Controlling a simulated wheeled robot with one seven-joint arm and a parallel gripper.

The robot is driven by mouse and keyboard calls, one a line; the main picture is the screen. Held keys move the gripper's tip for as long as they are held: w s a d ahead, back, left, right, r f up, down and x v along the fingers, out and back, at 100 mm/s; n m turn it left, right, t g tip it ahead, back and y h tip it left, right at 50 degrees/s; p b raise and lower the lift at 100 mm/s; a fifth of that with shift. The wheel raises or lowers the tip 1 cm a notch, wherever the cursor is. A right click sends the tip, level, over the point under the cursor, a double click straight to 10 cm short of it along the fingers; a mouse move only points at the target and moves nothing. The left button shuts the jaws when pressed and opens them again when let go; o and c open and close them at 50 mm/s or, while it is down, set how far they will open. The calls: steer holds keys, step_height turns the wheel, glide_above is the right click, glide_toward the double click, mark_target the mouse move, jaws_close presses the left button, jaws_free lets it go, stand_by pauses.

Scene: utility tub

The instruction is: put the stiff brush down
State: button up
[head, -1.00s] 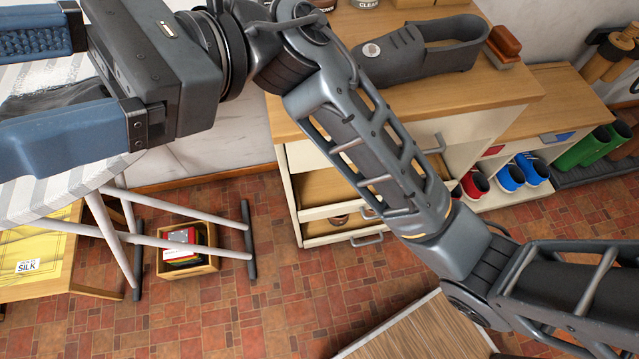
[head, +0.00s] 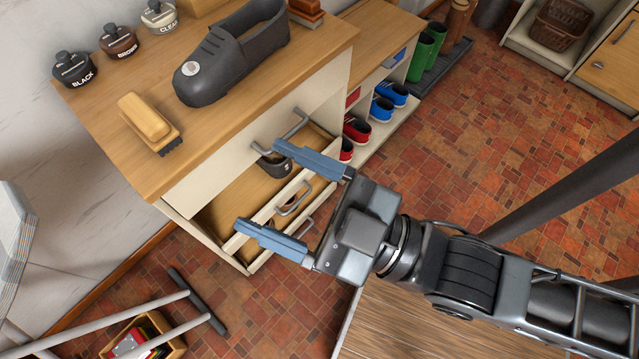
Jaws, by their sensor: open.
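A brush with a light wooden back and dark bristles (head: 148,120) lies on the wooden top of the cabinet (head: 225,123), near its front left edge. A second, reddish-brown brush (head: 306,10) sits at the back right of that top, partly cut off by the picture's edge. I cannot tell from its label which is the stiff one. My gripper (head: 259,186) is open with nothing between its blue fingers. It is in front of the cabinet by the open drawer, apart from both brushes.
A dark shoe (head: 230,55) and polish jars marked black (head: 77,70), brown (head: 118,42) and clear (head: 158,17) stand on the top. The open drawer (head: 225,205) holds a dark round item (head: 275,165). Coloured shoes (head: 383,105) sit on a shelf to the right.

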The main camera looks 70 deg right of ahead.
steer(key=s+d+f+m+g, duration=0.4)
steer(key=s+d+f+g, duration=0.2)
steer(key=s, duration=0.4)
steer(key=shift+s+f+m+h, duration=0.2)
steer(key=shift+s+m+h, duration=0.1)
steer(key=shift+s+h, duration=0.1)
steer(key=shift+d, duration=0.1)
step_height(320, 180, up, 3)
steer(key=p, duration=0.2)
steer(key=shift+f+p, duration=0.15)
steer(key=shift+p, duration=0.2)
steer(key=shift+o, duration=0.5)
steer(key=shift+w, duration=0.1)
